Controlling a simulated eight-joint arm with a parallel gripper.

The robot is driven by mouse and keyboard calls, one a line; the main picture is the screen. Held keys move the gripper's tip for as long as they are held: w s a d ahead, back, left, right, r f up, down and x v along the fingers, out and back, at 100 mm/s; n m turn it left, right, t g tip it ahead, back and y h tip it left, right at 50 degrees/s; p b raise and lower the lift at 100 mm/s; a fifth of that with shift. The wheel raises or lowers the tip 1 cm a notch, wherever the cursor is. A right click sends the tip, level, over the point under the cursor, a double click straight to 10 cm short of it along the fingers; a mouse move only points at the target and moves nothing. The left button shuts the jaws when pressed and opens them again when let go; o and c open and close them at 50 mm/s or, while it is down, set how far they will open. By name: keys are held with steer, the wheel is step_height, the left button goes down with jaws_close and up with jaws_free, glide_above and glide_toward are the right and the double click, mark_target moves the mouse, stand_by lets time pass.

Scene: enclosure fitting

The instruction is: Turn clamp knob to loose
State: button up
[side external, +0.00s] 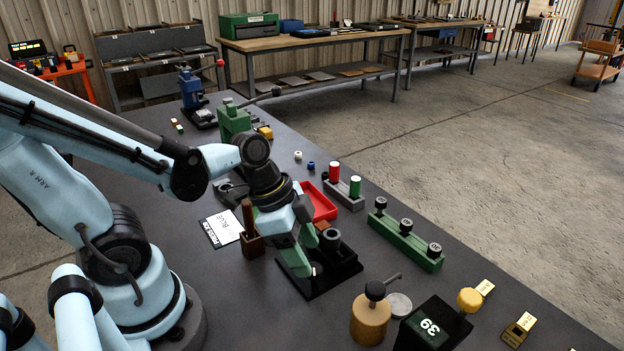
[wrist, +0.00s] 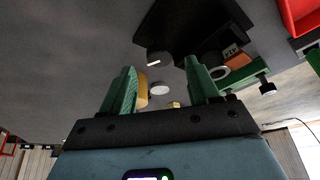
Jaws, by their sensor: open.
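A black fixture (side external: 335,272) sits on the dark table in the middle of the side view. Its dark plate also shows at the top of the wrist view (wrist: 190,22). A dark round knob with a white mark, which looks like the clamp knob (wrist: 158,60), is at the plate's edge in the wrist view, just beyond my fingertips. In the side view my fingers largely hide it. My gripper (side external: 302,262) has green fingers and reaches down over the left part of the fixture. In the wrist view my gripper (wrist: 159,69) is open, with nothing clearly held. Contact with the knob cannot be told.
A grey ring-shaped part (side external: 330,239) stands on the fixture. A brown block (side external: 252,238) and white card (side external: 222,229) are left of it, a red tray (side external: 318,202) behind. A green rail with black knobs (side external: 407,243) and a wooden cylinder (side external: 370,318) stand to the right.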

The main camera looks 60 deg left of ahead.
mark_target(314, 268)
steer(key=shift+x, duration=1.45)
steer(key=c, duration=1)
steer(key=shift+c, duration=0.2)
